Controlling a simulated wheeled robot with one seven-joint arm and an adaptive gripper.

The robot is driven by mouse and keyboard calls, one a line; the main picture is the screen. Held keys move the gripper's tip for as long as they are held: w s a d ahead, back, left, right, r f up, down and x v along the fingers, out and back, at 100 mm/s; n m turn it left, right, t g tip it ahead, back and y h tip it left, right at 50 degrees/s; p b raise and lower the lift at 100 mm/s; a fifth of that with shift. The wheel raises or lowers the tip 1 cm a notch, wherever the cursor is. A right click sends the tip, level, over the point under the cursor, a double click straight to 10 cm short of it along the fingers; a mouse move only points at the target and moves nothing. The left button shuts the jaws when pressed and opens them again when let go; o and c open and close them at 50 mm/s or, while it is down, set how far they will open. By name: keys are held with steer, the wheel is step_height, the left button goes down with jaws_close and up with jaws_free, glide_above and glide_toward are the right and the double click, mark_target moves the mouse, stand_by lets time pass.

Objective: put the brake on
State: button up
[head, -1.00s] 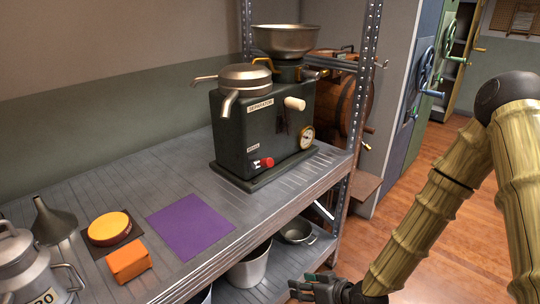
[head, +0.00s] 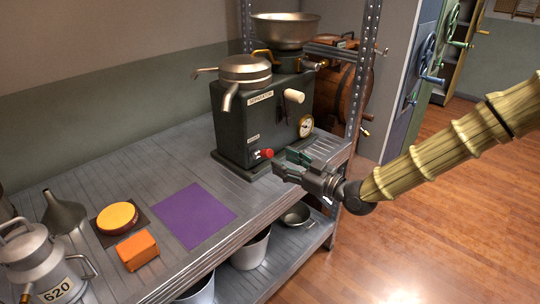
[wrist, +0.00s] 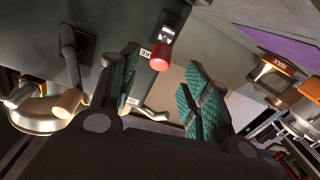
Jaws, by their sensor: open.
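The dark green separator (head: 232,125) stands on the metal shelf. A red knob (head: 266,153) sticks out low on its front, next to a small label too small to read. The red knob also shows in the wrist view (wrist: 160,56), beyond the fingertips and close to the gap between them. A cream handle (head: 294,96) and a round dial (head: 306,126) sit to the right on the same machine. My gripper (head: 287,163) is open and empty. It is just to the right of the red knob and apart from it.
A purple mat (head: 194,215), an orange block (head: 138,250) and a round yellow-topped item (head: 118,216) lie on the shelf (head: 170,170) to the left. A can marked 620 (head: 45,265) stands at the front left. A steel post (head: 364,75) rises at the right.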

mark_target(271, 155)
steer(key=shift+x, duration=3)
steer(key=shift+c, duration=0.3)
jaws_close()
